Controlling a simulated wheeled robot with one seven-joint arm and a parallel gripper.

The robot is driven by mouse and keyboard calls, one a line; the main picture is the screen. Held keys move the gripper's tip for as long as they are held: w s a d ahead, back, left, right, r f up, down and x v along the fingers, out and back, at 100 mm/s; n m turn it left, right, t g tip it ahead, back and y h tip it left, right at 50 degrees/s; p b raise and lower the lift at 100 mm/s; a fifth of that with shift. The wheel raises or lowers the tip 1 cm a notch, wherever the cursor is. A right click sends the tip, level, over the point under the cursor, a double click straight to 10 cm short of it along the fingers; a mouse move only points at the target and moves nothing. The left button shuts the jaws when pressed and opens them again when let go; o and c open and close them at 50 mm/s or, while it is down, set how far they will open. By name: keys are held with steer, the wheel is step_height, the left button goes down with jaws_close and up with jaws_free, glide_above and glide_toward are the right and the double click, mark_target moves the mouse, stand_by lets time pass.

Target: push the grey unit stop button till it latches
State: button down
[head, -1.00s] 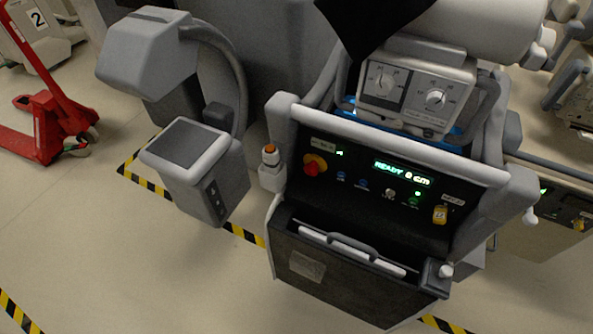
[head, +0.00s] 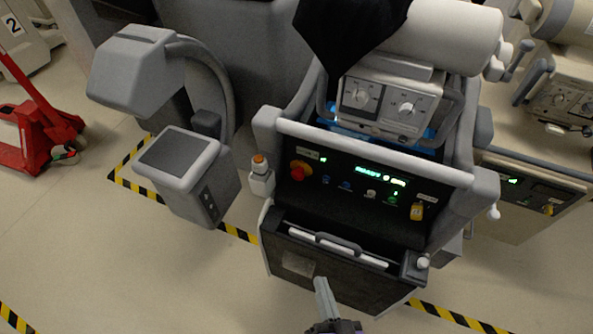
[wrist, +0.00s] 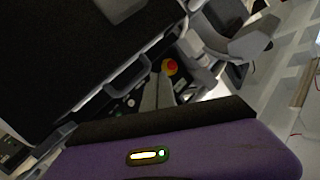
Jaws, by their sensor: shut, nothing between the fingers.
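The grey unit (head: 376,154) stands in the middle of the head view with a dark front panel. Its stop button (head: 300,171) is a red knob on a yellow backing at the panel's left end. The button also shows in the wrist view (wrist: 170,67), beyond my fingertips. I cannot tell from these frames whether it is latched. My gripper (head: 321,283) is shut and empty at the bottom of the head view, in front of the unit's lower bin. It looks apart from the button. In the wrist view its fingers (wrist: 158,82) point towards the panel.
An orange-topped post (head: 260,168) is left of the panel. A grey pedestal (head: 185,160) stands further left. A handle bar (head: 338,249) crosses the lower bin. A yellow tag (head: 416,211) is at the panel's right. Another unit (head: 530,185) stands at right. Floor at lower left is clear.

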mark_target(298, 173)
steer(key=w+a+y+p, duration=0.1)
steer(key=w+a, duration=0.2)
steer(key=w, duration=0.2)
steer(key=w+a+r+y+p, duration=0.1)
steer(key=w+a, duration=0.3)
steer(key=w, duration=0.1)
steer(key=w+a+r+y+p, duration=0.1)
steer(key=w+a, duration=0.3)
steer(key=w, duration=0.2)
steer(key=shift+r+n+g+p, duration=0.1)
steer(key=shift+n+g+p, duration=0.2)
steer(key=shift+d, duration=0.1)
steer(key=w+b, duration=0.1)
steer(key=b, duration=0.2)
steer(key=w+d+b, duration=0.1)
steer(key=w+b, duration=0.1)
steer(key=b, duration=0.2)
steer(key=w+b, duration=0.2)
steer(key=b, duration=0.2)
steer(key=shift+w+d+f, duration=0.15)
steer(key=shift+d+f, duration=0.15)
steer(key=shift+d, duration=0.1)
steer(key=w+b, duration=0.1)
steer(key=w+d+b, duration=0.1)
steer(key=shift+w+r+b, duration=0.15)
steer(key=shift+w+b, duration=0.05)
steer(key=shift+b, duration=0.2)
steer(key=shift+w+r, duration=0.15)
steer(key=shift+w, duration=0.05)
